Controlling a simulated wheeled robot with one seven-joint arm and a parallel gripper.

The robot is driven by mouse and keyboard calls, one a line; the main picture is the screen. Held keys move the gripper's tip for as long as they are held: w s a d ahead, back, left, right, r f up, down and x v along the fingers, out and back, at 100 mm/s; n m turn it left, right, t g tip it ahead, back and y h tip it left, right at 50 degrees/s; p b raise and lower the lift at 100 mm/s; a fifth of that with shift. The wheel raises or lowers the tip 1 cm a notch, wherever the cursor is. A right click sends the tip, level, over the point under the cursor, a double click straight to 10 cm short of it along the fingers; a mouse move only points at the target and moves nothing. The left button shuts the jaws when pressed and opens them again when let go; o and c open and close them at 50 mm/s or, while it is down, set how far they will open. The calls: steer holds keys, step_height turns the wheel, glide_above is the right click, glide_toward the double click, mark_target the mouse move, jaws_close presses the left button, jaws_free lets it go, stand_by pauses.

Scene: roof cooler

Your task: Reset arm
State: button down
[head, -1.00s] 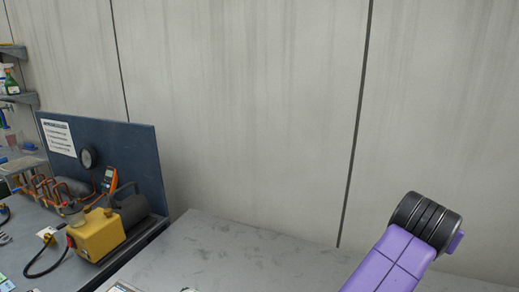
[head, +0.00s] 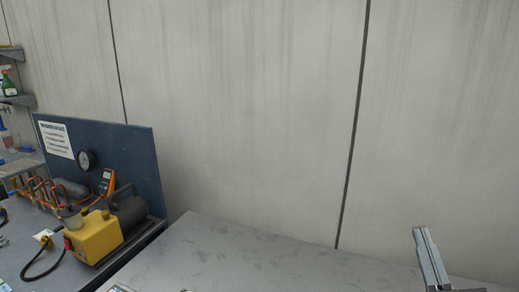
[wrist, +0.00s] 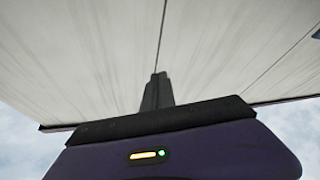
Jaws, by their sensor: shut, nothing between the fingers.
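My gripper (head: 421,232) shows at the lower right of the head view as narrow grey fingers pointing up, above the grey worktop (head: 250,262). In the wrist view, my gripper (wrist: 158,77) is seen with its dark fingers together and nothing between them. It points toward the pale wall panels and touches nothing that I can see. The rest of my arm is mostly out of the head view.
The pale wall (head: 240,110) rises behind. The middle of the worktop is clear.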

steer(key=s+a+f+m+g+y, duration=0.1)
steer(key=s+a+f+g, duration=0.1)
steer(key=s+f, duration=0.5)
steer(key=s+a+f+m+g+y, duration=0.1)
steer(key=s+a+f+g, duration=0.2)
steer(key=s+f, duration=0.4)
steer(key=s+a+f+g+y, duration=0.1)
steer(key=s+f, duration=0.6)
steer(key=s, duration=1.3)
steer(key=shift+s+a+f+m+g, duration=0.15)
steer(key=shift+a+f+m+g, duration=0.25)
steer(key=shift+a+g, duration=0.6)
steer(key=shift+a, duration=0.1)
steer(key=c, duration=2.2)
jaws_free()
